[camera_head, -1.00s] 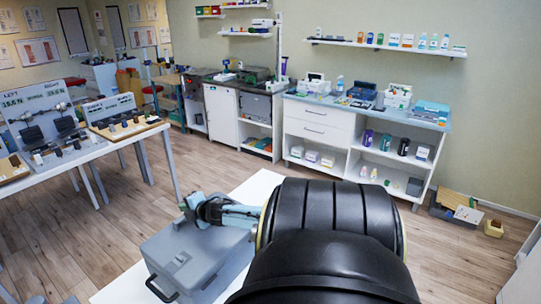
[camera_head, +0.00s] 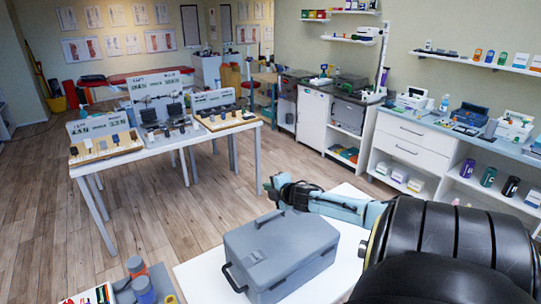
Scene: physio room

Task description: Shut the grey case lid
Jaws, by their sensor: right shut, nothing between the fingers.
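The grey case (camera_head: 281,258) stands on a white table, with a dark carrying handle (camera_head: 233,278) on its front left side. Its lid (camera_head: 275,237) lies down flat on the body and looks shut. A small raised grip shows on the lid's top. My right gripper (camera_head: 268,188) is shut and empty, just above and beyond the far edge of the lid in the picture. It looks clear of the case, though the exact gap is hard to judge. My right arm hides part of the table to the right. My left gripper is out of view.
The white table (camera_head: 207,268) has bare room around the case. At the lower left, a surface holds bottles (camera_head: 144,289) and small boxes. A long display table (camera_head: 150,152) stands behind on the left. Counters and cabinets (camera_head: 410,148) line the back wall.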

